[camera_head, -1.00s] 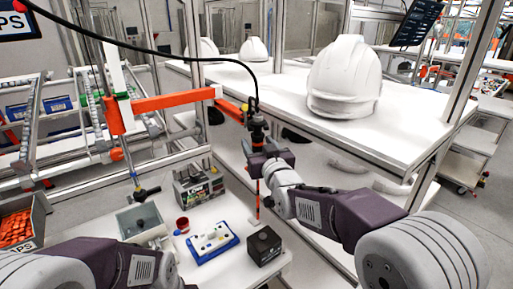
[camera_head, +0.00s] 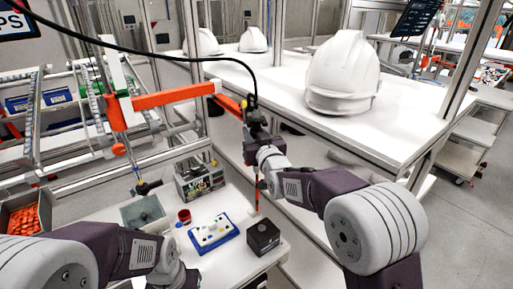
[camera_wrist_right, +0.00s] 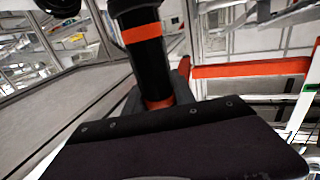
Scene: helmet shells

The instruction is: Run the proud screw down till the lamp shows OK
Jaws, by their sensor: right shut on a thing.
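My right gripper (camera_head: 257,140) is shut on the black powered screwdriver (camera_head: 252,117), which hangs upright from an orange arm. In the right wrist view the screwdriver (camera_wrist_right: 146,60) is a black cylinder with orange bands, seated between the jaws. Its thin red-and-white lower shaft (camera_head: 257,192) points down behind the black box (camera_head: 263,237). The white plate in a blue frame (camera_head: 213,233) lies on the bench to the left of the shaft. The proud screw and the lamp are too small to make out. My left gripper (camera_head: 182,280) is at the bottom edge, partly cut off; its jaws are unclear.
A grey bin (camera_head: 144,214), a red cup (camera_head: 184,215) and a boxy device (camera_head: 201,181) stand on the white bench. A shelf with a white helmet (camera_head: 343,75) stands behind my right arm.

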